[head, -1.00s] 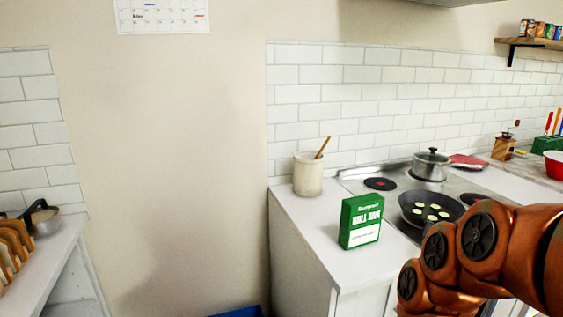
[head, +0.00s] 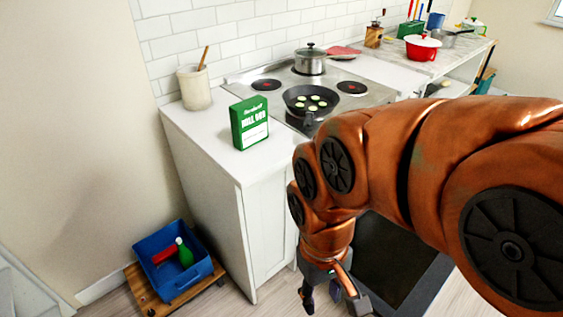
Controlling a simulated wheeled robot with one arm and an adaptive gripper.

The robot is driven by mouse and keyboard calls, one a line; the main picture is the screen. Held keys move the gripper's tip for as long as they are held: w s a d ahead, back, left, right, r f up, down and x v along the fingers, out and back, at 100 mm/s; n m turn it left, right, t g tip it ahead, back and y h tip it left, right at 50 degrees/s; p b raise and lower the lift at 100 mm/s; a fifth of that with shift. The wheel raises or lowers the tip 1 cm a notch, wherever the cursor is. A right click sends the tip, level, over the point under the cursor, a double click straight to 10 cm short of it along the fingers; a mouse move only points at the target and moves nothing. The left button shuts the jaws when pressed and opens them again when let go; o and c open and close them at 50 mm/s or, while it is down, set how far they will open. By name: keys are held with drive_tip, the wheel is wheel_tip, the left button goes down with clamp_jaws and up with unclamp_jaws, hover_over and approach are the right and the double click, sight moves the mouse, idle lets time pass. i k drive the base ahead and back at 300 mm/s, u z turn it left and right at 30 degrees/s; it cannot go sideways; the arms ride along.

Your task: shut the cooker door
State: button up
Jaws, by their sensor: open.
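The cooker (head: 376,95) stands against the tiled wall, with its hob on top. Its door (head: 390,262) is a dark panel with a grey edge, seen low behind my arm; it appears folded down open. My orange arm hides much of the cooker's front and part of the door. My gripper (head: 334,299) hangs at the bottom of the head view, to the left of the door's dark panel. Its fingers are apart with nothing seen between them. I cannot tell whether it touches the door.
A black pan (head: 311,101) with green slices and a lidded pot (head: 310,62) stand on the hob. A green box (head: 249,123) and a utensil crock (head: 194,88) stand on the left counter. A blue crate (head: 171,262) sits on a low wooden trolley (head: 150,302) on the floor.

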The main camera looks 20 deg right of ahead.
sight(402, 276)
drive_tip(key=z, duration=0.05)
drive_tip(key=k, duration=0.9)
drive_tip(key=z, duration=2.55)
drive_tip(key=i, duration=2.85)
drive_tip(key=u, duration=3.2)
